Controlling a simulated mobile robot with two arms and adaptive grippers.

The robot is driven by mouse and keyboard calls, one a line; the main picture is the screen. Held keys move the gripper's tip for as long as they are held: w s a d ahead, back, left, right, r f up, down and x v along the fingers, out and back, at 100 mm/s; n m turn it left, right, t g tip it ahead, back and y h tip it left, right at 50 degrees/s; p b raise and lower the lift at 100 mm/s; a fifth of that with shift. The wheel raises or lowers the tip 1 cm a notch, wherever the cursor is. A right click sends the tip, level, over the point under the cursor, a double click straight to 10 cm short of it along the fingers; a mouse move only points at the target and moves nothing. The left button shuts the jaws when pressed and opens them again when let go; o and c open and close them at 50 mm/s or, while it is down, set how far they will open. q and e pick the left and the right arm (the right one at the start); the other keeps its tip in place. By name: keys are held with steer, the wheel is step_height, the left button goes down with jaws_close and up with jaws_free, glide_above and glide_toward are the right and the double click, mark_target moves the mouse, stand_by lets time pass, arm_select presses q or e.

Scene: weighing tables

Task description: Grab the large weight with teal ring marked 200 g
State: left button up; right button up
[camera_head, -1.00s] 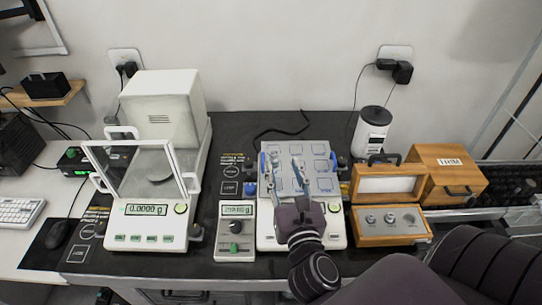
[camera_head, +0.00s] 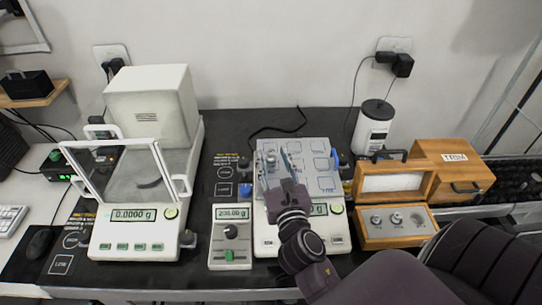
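My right gripper (camera_head: 276,160) reaches over the tiled top of the right balance (camera_head: 322,150), fingers pointing away from me. A small silvery piece, perhaps a weight (camera_head: 271,158), shows at its fingertips. I cannot make out a teal ring or a 200 g mark on it, nor whether the fingers touch it. The open wooden case (camera_head: 400,238) at the right holds small metal weights (camera_head: 376,221), with no readable marks. My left gripper is out of view.
A glass-shielded balance (camera_head: 140,235) reading 0.0000 g stands at the left. A white canister (camera_head: 373,128) stands behind the case, and a wooden box (camera_head: 452,172) to its right. Free black mat (camera_head: 240,128) lies behind the right balance.

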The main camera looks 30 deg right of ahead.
steer(key=x, duration=0.2)
steer(key=shift+w+d, duration=0.1)
steer(key=shift+w, duration=0.1)
jaws_close()
steer(key=shift+r, duration=0.1)
